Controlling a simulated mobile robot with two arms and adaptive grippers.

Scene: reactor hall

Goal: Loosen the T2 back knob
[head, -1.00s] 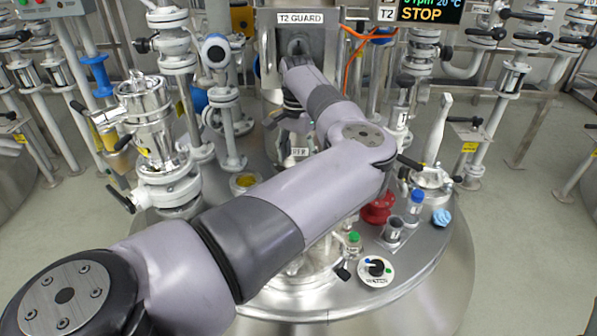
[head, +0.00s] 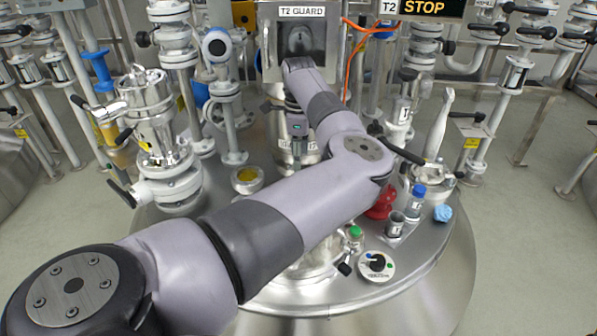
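My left arm comes in from the lower left and crosses over the steel T2 vessel lid (head: 240,205). Its wrist bends down in front of the box labelled T2 GUARD (head: 301,13). My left gripper (head: 298,153) points down over the back middle of the lid, small and partly covered by the arm. Its fingers are too unclear to tell open from shut. A small black handle or knob (head: 268,106) shows just left of the wrist. I cannot tell whether it is the T2 back knob or whether the gripper touches anything. My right gripper is not in view.
The display reads STOP (head: 424,8).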

